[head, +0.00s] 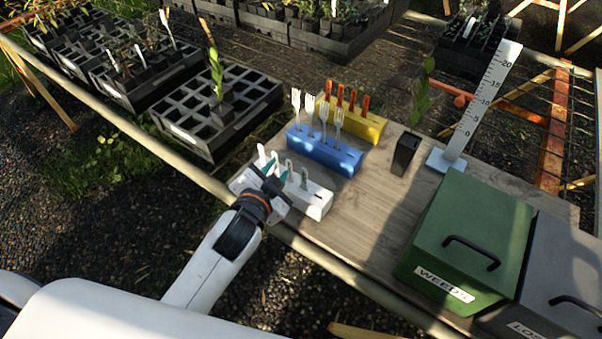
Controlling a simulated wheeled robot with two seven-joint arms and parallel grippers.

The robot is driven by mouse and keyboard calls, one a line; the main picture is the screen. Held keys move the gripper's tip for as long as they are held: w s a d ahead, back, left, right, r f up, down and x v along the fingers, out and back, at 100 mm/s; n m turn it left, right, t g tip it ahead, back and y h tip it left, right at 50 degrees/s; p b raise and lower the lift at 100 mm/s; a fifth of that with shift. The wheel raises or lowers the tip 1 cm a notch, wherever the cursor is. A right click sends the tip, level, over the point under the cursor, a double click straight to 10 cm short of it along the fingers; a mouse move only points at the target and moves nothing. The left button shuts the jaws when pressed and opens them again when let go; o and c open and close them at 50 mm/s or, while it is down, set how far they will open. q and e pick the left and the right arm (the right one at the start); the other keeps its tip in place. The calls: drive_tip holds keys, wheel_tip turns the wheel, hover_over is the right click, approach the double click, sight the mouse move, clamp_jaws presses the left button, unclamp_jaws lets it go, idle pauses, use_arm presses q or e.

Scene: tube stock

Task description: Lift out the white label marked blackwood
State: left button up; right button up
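A white block holder (316,205) at the near left edge of the wooden bench holds several small upright white labels, such as one at its left end (261,155) and one further right (289,167). The writing on them is too small to read, so I cannot tell which is marked blackwood. My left gripper (276,172) is over the holder, its dark fingertips among the labels. Its hand covers part of the holder. I cannot tell whether it is open or shut on a label. My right gripper is not in view.
A blue block (345,158) with white forks and a yellow block (368,127) with orange-handled tools stand behind. A potted seedling (405,153), white ruler stand (480,103), green WEEDS bin (465,225) and grey bin (565,270) stand right. A black tray (215,140) lies left. Bare bench (365,215) is central.

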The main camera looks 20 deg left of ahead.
use_arm(q)
drive_tip(key=w+d+r+m+t+h, duration=0.2)
drive_tip(key=d+r+m+t+h, duration=0.1)
drive_tip(key=d+r+m+h, duration=0.4)
drive_tip(key=w+d+r+m+t+h, duration=0.25)
drive_tip(key=r+m, duration=0.25)
drive_tip(key=r, duration=0.4)
drive_tip(key=s+d+r+m+g+h, duration=0.2)
drive_tip(key=s+d+m+g+h, duration=0.2)
drive_tip(key=d+m+g+h, duration=0.65)
drive_tip(key=s+d+r+m+g+h, duration=0.1)
drive_tip(key=s+d+m+g, duration=0.2)
drive_tip(key=m+g, duration=0.85)
drive_tip(key=m+t+y+p, duration=0.1)
drive_tip(key=m+t+y, duration=0.1)
drive_tip(key=m+y, duration=1.65)
hover_over(290, 177)
wheel_tip(290, 177, down, 18)
drive_tip(key=n+y, duration=0.3)
wheel_tip(290, 177, down, 5)
drive_tip(key=shift+r+p, duration=0.15)
drive_tip(key=shift+p, duration=0.55)
drive_tip(key=shift+w+f, duration=0.1)
drive_tip(key=shift+f, duration=0.45)
clamp_jaws()
